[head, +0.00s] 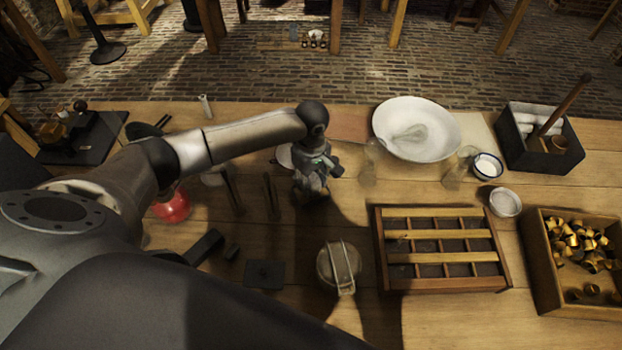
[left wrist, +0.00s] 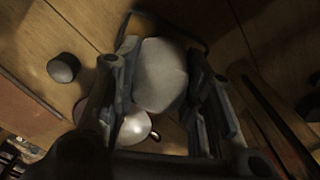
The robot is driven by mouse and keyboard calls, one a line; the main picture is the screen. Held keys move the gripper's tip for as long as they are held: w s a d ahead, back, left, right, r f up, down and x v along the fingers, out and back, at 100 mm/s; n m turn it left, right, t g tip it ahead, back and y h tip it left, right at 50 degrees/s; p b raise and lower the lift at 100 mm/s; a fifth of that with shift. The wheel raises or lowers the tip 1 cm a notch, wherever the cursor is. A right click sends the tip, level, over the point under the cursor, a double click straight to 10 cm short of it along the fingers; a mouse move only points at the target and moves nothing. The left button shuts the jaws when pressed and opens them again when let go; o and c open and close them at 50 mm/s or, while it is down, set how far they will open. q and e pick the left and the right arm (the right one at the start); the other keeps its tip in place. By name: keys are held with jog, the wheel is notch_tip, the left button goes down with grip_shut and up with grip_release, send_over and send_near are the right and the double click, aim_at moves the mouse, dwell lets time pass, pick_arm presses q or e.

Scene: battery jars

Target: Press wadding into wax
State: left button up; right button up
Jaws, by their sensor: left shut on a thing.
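My left gripper (head: 311,190) is over the middle of the table, pointing down, beside a pale round dish partly behind it (head: 285,156). In the left wrist view the fingers (left wrist: 163,72) are shut on a pale rounded lump (left wrist: 160,78) that looks like wadding; in the head view the gripper hides it. A shiny pale round thing (left wrist: 134,128) shows close by the lump in the wrist view. I cannot tell whether the two touch. I cannot tell which vessel holds wax. My right gripper is not in view.
A divided wooden tray (head: 442,213), a crate of brass pieces (head: 544,285), a black box (head: 510,145) and a lidded pot (head: 327,265) are right or front. Upright dark rods (head: 270,195) stand left of the gripper.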

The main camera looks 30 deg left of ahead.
aim_at(311, 177)
pick_arm(q)
jog(key=shift+f, duration=0.5)
dwell(0.3)
jog(key=shift+s, duration=0.1)
dwell(1.0)
jog(key=shift+f+p, duration=0.15)
jog(key=shift+p, duration=0.25)
dwell(0.6)
jog(key=shift+s, duration=0.1)
dwell(0.5)
jog(key=shift+r+p, duration=0.95)
jog(key=shift+p, duration=0.3)
jog(key=r+p, duration=0.5)
jog(key=p, duration=0.1)
jog(key=shift+w+r+p, duration=0.2)
jog(key=shift+p, duration=0.15)
